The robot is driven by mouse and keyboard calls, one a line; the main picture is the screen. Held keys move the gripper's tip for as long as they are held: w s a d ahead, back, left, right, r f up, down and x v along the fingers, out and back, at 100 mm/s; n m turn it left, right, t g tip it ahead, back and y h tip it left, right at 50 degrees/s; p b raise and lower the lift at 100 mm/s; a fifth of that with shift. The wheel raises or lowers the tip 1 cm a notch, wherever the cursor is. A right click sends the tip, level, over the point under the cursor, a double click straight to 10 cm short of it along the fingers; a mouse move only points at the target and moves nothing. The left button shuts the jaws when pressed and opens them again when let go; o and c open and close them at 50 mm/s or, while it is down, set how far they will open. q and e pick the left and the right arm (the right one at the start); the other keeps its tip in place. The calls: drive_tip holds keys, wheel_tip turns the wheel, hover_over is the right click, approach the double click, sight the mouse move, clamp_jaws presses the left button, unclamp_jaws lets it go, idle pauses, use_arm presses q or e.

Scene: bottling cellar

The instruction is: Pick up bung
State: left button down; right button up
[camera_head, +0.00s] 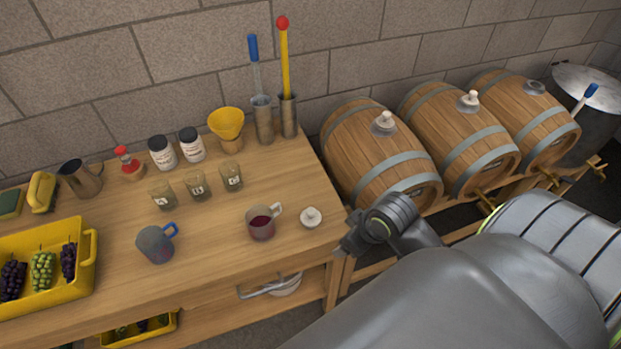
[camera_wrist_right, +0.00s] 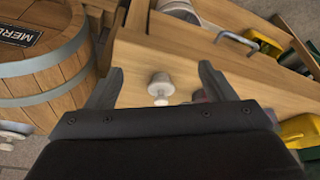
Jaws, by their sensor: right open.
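The bung (camera_head: 311,216) is a small white stopper with a knob. It stands on the wooden table near its right edge, beside a mug of red liquid (camera_head: 261,225). In the right wrist view the bung (camera_wrist_right: 160,84) appears between the two open fingers of my right gripper (camera_wrist_right: 161,68), with nothing held. In the head view my right gripper (camera_head: 350,238) is at the table's right edge, to the right of and slightly lower than the bung. My left gripper is not in view.
Glass jars (camera_head: 197,186), a blue-grey mug (camera_head: 156,243) and a yellow crate (camera_head: 88,262) stand on the table (camera_head: 205,268).

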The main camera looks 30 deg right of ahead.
sight(311, 216)
drive_tip(key=w+d+r+n+y, duration=0.2)
drive_tip(key=w+r+n, duration=0.2)
drive_tip(key=w+r, duration=0.45)
drive_tip(key=x, duration=0.6)
drive_tip(key=p+x, duration=0.1)
drive_tip(key=x, duration=0.5)
drive_tip(key=shift+s+a+f, duration=0.15)
drive_tip(key=shift+s+a, duration=0.05)
drive_tip(key=shift+p+x, duration=0.75)
drive_tip(key=shift+x, duration=1.95)
drive_tip(key=shift+s, duration=0.15)
drive_tip(key=shift+c, duration=0.5)
drive_tip(key=c, duration=0.9)
